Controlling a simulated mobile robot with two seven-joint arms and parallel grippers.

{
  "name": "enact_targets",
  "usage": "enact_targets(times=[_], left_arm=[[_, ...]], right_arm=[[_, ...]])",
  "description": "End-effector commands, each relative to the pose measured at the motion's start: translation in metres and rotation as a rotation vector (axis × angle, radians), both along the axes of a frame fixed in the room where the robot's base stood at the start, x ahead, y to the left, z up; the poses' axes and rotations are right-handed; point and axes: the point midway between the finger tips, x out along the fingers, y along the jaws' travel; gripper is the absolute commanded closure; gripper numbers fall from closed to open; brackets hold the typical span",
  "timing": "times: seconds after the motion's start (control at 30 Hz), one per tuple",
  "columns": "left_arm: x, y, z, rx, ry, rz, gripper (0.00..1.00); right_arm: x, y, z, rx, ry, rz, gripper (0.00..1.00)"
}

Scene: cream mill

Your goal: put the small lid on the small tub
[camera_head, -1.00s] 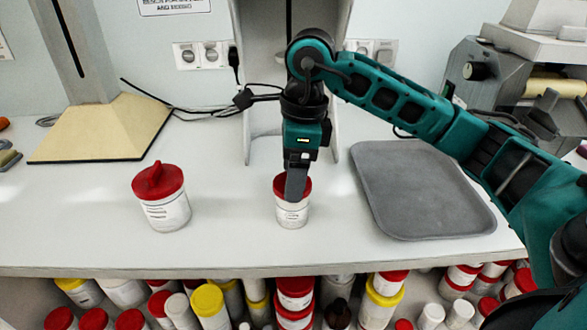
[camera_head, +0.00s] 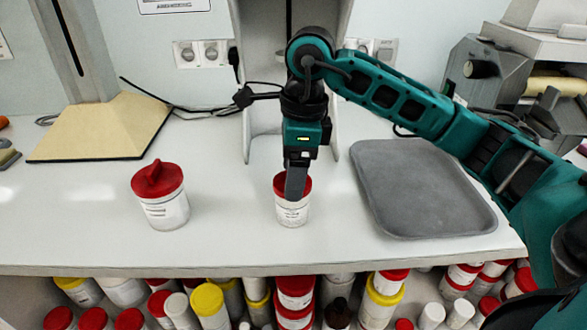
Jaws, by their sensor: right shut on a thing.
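The small tub (camera_head: 292,213) is white with a printed label and stands upright on the white bench. The small red lid (camera_head: 280,184) sits at the top of the tub and looks level. My right gripper (camera_head: 295,192) comes down from above and is shut on the small lid. Its fingers hide the lid's middle, and I cannot tell whether the lid is fully seated. A larger white tub (camera_head: 166,211) with a red knobbed lid (camera_head: 158,180) stands to the left, apart from the gripper. My left gripper is not in view.
An empty grey tray (camera_head: 420,190) lies to the right of the small tub. A cream wedge-shaped base (camera_head: 105,128) is at the back left. Black cables cross the back. Several lidded tubs fill the shelf below the bench's front edge.

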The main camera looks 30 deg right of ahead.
Motion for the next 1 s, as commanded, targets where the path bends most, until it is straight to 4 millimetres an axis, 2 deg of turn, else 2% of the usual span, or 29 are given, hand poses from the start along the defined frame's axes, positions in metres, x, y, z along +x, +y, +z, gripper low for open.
enact_targets(times=[1.0], left_arm=[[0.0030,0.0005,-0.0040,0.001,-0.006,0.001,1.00]], right_arm=[[-0.0001,-0.0001,-0.0049,0.000,0.000,0.000,0.54]])
